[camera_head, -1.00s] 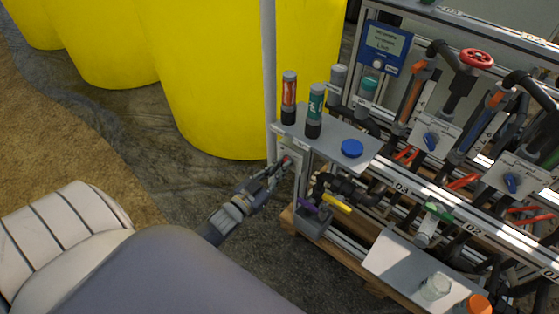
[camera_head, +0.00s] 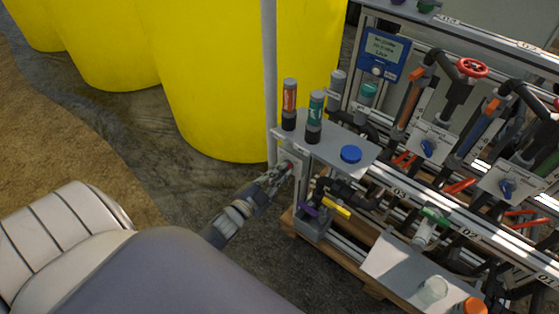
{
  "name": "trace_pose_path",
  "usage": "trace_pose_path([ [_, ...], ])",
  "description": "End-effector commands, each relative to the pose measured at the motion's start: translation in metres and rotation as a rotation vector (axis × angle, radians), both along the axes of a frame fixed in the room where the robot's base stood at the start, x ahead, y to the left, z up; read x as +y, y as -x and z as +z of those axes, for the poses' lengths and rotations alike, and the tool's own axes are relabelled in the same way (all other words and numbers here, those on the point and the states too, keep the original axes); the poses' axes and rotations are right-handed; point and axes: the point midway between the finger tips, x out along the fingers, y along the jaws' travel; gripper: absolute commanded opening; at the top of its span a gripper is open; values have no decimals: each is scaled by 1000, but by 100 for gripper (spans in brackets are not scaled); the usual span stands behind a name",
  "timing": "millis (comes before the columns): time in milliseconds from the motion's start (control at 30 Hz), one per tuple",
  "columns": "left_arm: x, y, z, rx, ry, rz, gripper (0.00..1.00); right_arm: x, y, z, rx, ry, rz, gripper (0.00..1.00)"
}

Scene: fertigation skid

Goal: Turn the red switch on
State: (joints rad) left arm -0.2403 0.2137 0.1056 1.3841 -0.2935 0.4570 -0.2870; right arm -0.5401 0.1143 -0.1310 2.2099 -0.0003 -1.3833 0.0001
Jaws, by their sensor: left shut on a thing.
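The red switch (camera_head: 291,164) sits on a pale box on the left end of the skid, below the shelf with the bottles. Only a small bit of red shows, since my fingers cover most of it. My left gripper (camera_head: 285,169) reaches it from the lower left and is shut on it. Which position the switch is in cannot be told. My right gripper is not in view.
A grey shelf (camera_head: 325,149) above the switch carries an orange-labelled bottle (camera_head: 289,104), a green-labelled bottle (camera_head: 315,117) and a blue cap (camera_head: 351,154). A yellow-handled valve (camera_head: 336,210) is close to the right. A grey post (camera_head: 269,85) and yellow tanks (camera_head: 215,80) stand behind.

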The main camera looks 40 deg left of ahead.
Motion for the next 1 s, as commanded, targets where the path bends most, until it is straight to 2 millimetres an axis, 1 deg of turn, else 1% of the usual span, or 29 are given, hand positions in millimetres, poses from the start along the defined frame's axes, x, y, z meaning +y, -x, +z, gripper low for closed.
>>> trace_pose_path([
  [467,-1,0,0,-1,-18,-1,0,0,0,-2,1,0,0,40],
  [500,-1,0,0,-1,-18,-1,12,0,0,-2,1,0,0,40],
  [567,-1,0,0,-1,-17,-1,26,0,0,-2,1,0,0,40],
  [600,-1,0,0,-1,-17,-1,30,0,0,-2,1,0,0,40],
  [900,0,0,0,0,-15,-1,30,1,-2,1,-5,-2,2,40],
  [1000,0,5,-1,0,-15,0,30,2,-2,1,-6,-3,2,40],
])
